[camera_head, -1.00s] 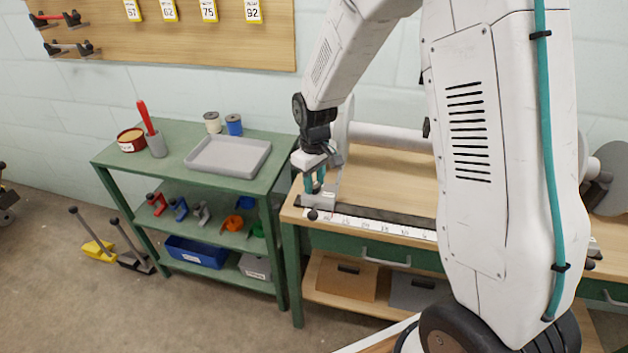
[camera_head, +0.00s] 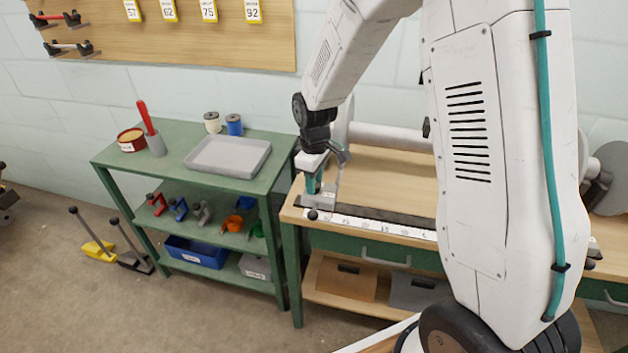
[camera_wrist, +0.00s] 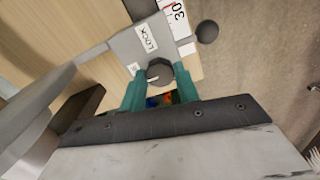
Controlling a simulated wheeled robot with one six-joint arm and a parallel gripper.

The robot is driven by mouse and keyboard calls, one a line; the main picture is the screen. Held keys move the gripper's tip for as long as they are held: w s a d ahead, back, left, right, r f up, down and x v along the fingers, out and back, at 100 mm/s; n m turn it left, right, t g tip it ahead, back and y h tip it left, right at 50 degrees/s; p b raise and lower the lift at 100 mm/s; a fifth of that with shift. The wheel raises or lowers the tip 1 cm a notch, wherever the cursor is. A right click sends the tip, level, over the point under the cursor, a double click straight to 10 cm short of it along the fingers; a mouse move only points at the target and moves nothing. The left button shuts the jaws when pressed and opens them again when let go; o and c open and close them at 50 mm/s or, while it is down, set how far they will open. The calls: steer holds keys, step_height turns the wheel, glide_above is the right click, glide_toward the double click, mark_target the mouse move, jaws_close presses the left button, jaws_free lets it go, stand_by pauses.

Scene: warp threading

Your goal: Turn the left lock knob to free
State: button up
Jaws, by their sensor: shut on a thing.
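The left lock knob (camera_wrist: 159,72) is a dark round knob on a grey block (camera_wrist: 135,45) that carries a white LOCK label (camera_wrist: 147,38). My gripper (camera_wrist: 160,80) has its two teal fingers on either side of the knob and is shut on it. A light mark shows on the knob's face; a second small label beside it is too small to read. In the head view my gripper (camera_head: 313,184) is over the grey block (camera_head: 320,198) at the left end of the scale rail, and the knob is hidden there.
A white number scale (camera_head: 385,226) runs along the bench's front edge. A black ball handle (camera_head: 312,214) sits by the block, also seen in the wrist view (camera_wrist: 207,32). A grey roller (camera_head: 390,136) lies behind. A green shelf (camera_head: 180,180) with a grey tray stands left.

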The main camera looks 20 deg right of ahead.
steer(key=o, duration=1)
step_height(320, 180, up, 8)
steer(key=shift+f, duration=0.1)
